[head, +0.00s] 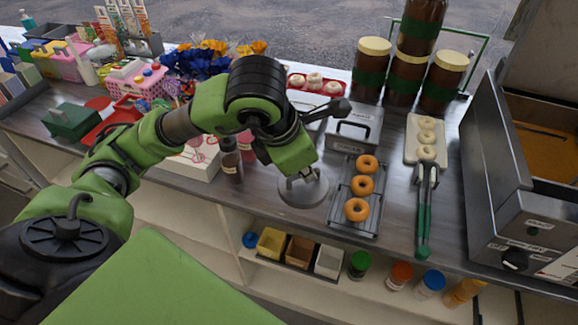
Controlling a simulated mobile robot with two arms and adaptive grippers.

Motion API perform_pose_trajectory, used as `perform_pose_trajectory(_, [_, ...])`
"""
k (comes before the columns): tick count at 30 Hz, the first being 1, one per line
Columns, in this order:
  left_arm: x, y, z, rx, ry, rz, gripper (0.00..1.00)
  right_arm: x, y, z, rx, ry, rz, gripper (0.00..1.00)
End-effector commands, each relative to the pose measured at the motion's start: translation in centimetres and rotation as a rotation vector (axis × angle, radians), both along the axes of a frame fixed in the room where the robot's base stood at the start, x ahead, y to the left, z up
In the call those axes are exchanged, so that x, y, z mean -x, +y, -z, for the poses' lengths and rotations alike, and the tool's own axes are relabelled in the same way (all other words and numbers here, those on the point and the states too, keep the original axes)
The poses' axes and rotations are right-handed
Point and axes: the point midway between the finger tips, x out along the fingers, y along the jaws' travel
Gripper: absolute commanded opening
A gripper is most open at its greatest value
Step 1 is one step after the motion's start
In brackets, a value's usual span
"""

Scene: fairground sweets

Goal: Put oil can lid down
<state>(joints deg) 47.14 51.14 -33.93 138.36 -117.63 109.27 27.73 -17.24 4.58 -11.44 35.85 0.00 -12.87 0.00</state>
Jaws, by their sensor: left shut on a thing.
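A round grey lid (312,193) with a raised centre shows in the head view, near the counter's front edge and left of a rack of doughnuts. My left gripper (300,174) is over the lid's centre and shut on it. The wrist hides part of the grip and the lid's far side. I cannot tell whether the lid touches the counter (262,196) or hangs just above it. No open oil can is clearly identifiable. My right gripper is not in view.
A wire rack (376,199) with three doughnuts stands close right of the lid. A steel box (353,132) is behind. A dark bottle (231,160) stands to the left. Tongs (424,208) and a fryer (515,185) are right. Shelf bins (271,242) are below.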

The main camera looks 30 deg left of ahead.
Motion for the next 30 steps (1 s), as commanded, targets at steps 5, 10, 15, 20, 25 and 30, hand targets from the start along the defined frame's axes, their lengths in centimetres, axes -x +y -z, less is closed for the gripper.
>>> perform_pose_trajectory(5, [-1.6, 2.4, 1.1, -0.004, 0.01, -0.031, 0.0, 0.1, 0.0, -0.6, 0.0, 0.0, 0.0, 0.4])
perform_pose_trajectory(10, [-4.3, 5.7, 2.9, -0.003, 0.009, -0.029, 0.0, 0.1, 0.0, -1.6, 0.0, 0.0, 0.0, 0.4])
perform_pose_trajectory(15, [-6.5, 8.2, 5.6, -0.002, 0.011, -0.024, 0.0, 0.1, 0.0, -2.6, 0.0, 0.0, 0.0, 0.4])
perform_pose_trajectory(20, [-7.7, 9.6, 7.9, -0.001, 0.006, -0.021, 0.0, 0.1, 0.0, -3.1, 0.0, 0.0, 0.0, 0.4])
perform_pose_trajectory(25, [-8.4, 10.2, 9.0, 0.0, 0.004, -0.02, 0.0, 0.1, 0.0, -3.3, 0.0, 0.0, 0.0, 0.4])
perform_pose_trajectory(30, [-8.7, 10.7, 11.0, 0.001, 0.009, -0.019, 0.0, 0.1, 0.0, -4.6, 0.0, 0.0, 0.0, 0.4])
